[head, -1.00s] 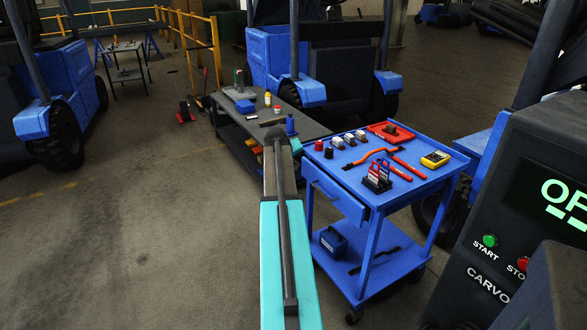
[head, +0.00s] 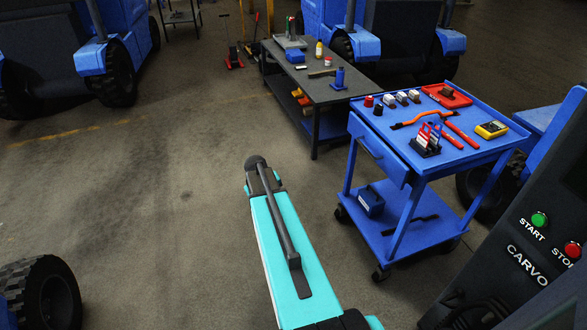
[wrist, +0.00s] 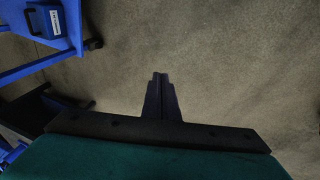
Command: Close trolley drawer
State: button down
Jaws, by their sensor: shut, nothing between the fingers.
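The blue trolley (head: 470,152) stands right of centre in the head view. Its blue drawer (head: 378,158), with a dark handle, is on the left side below the top and appears to stick out a little from the frame. My gripper shows in the wrist view (wrist: 160,77); its dark fingers are together with nothing between them, over bare floor. In the head view my turquoise arm hides it. The arm's end is left of the trolley, apart from the drawer. The drawer is not visible in the wrist view.
A dark workbench (head: 345,92) stands behind, and a console (head: 530,250) at right. The floor at left is mostly clear.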

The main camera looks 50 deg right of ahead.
jog(key=s+a+f+n+g+y, duration=0.1)
jog(key=s+a+f, duration=0.25)
jog(key=a, duration=0.45)
jog(key=s+a+f, duration=0.2)
jog(key=a+f, duration=0.3)
jog(key=a, duration=0.2)
jog(key=s+a+f+n+g+y, duration=0.1)
jog(key=s+a+f, duration=0.25)
jog(key=a, duration=0.45)
jog(key=s+a+f+n+g, duration=0.1)
jog(key=s+a+f+g, duration=0.1)
jog(key=s+a, duration=0.6)
jog(key=s+a+f+n+g, duration=0.1)
jog(key=s+a+f+g, duration=0.1)
jog(key=s+a+f, duration=0.3)
jog(key=s+a, duration=0.3)
jog(key=s, duration=0.3)
jog(key=shift+a+y, duration=0.3)
jog(key=shift+y, duration=0.1)
jog(key=shift+s+f, duration=0.1)
jog(key=shift+s, duration=0.05)
